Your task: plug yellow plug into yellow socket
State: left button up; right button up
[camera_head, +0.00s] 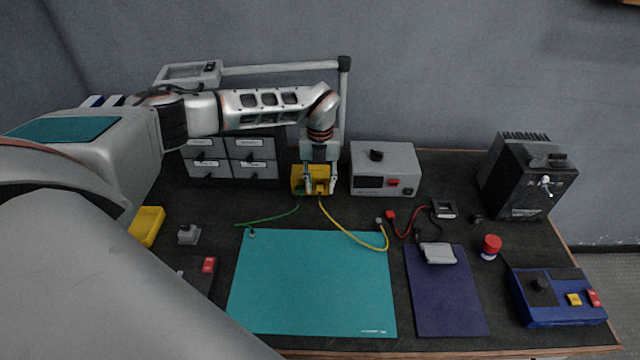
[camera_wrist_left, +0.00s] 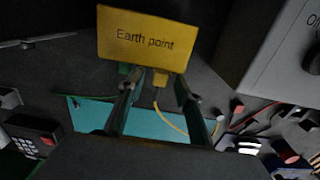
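The yellow box marked "Earth point" (camera_wrist_left: 148,42) stands at the back middle of the bench; it also shows in the head view (camera_head: 298,180). A small yellow plug (camera_wrist_left: 160,79) with a yellow cable (camera_head: 350,234) is at the box's lower front edge. It appears to be in or against a socket there; the socket itself is hidden. My left gripper (camera_head: 319,189) is in front of the box. Its fingers (camera_wrist_left: 157,88) are apart on either side of the plug, with visible gaps. My right gripper is not in view.
A green cable (camera_head: 272,218) runs to the box beside the yellow one. A grey power unit (camera_head: 384,160) stands close to the right, and drawers (camera_head: 230,158) to the left. A navy mat (camera_head: 445,300) lies right.

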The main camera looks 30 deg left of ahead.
pick_arm(q)
notch_tip(320, 180, up, 12)
dwell(0.5)
jog(key=shift+d+f, duration=0.1)
jog(key=shift+f, duration=0.05)
dwell(0.3)
